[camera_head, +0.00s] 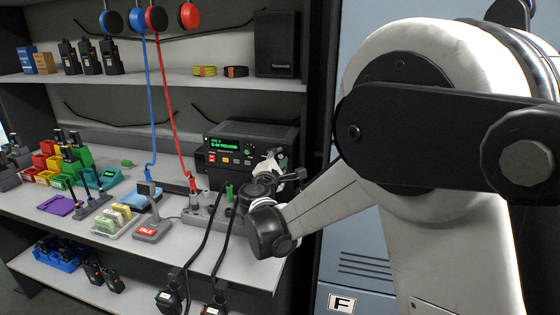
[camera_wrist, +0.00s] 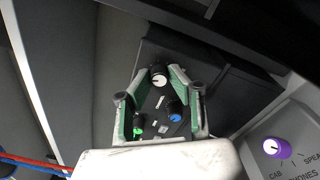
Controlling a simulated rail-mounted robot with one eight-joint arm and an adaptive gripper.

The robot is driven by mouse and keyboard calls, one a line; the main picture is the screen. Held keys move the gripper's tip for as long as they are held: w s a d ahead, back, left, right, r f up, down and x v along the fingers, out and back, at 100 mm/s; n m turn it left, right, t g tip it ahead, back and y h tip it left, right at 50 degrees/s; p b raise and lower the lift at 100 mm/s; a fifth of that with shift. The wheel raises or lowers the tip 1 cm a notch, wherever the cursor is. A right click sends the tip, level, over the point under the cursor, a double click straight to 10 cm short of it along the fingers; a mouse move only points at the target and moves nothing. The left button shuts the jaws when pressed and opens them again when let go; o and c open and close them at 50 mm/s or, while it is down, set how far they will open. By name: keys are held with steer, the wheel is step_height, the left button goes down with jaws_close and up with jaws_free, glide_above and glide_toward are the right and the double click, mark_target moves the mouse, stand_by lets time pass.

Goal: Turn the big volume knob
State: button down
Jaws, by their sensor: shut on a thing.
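The dark radio unit (camera_head: 250,130) with a lit green display stands on the middle shelf in the head view. My gripper (camera_head: 275,157) is at the right part of its front panel and hides some of the controls there. In the wrist view my gripper (camera_wrist: 159,73) has its green-padded fingers on both sides of a dark knob with a white face (camera_wrist: 159,80). It appears to be the big volume knob, and the fingers are shut on it. A green knob (camera_wrist: 138,129) and a blue knob (camera_wrist: 175,117) show between the fingers, nearer the palm.
A purple knob (camera_wrist: 277,149) on a labelled panel is at the right of the wrist view. A grey power strip (camera_head: 205,214) with plugs and cables lies below the radio. A microphone stand marked TALK (camera_head: 147,230) and a black speaker (camera_head: 277,45) are nearby.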

steer(key=m+b, duration=0.1)
steer(key=m, duration=0.4)
steer(key=shift+m, duration=0.4)
stand_by(0.4)
steer(key=c, duration=1.6)
jaws_free()
steer(key=s+a, duration=0.1)
steer(key=s, duration=0.7)
steer(key=s+a, duration=0.1)
steer(key=s, duration=0.2)
steer(key=shift+s+a+f, duration=0.15)
steer(key=shift+s+a, duration=0.15)
steer(key=shift+s, duration=0.1)
